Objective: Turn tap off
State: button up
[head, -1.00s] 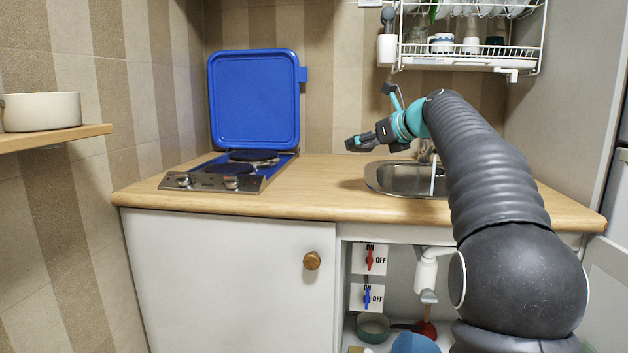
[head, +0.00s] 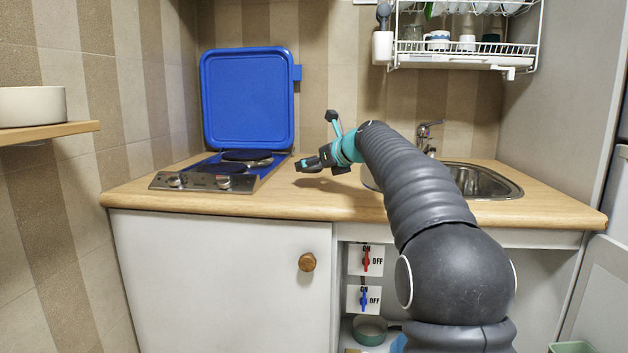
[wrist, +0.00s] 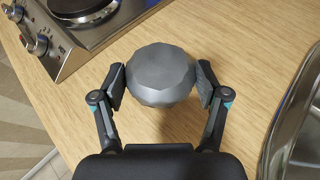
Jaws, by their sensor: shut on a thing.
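The chrome tap (head: 428,138) stands at the back of the steel sink (head: 490,180), right of my arm. My arm hides the lower tap and the left of the sink, so I cannot tell whether water runs now. My gripper (head: 310,165) is over the counter between the hob and the sink, left of the tap and away from it. In the wrist view my gripper (wrist: 160,88) is shut on a grey faceted round object (wrist: 160,75), with a finger on each side.
The hob (head: 205,180) with its blue lid (head: 248,98) raised stands on the left of the wooden counter (head: 290,203). A dish rack (head: 465,58) hangs above the sink. A shelf with a pale bowl (head: 32,106) is at far left. Red (head: 366,260) and blue (head: 364,299) switches show below.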

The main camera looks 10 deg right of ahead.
aim_at(315, 188)
jog(key=shift+f+b, duration=0.6)
jog(key=shift+f, duration=1.3)
jog(key=shift+f, duration=0.15)
jog(key=o, duration=0.9)
jog(key=shift+s+d+r, duration=0.1)
jog(key=shift+r, duration=0.15)
jog(key=v, duration=1.1)
jog(key=shift+s+d, duration=0.2)
jog(key=shift+s, duration=0.1)
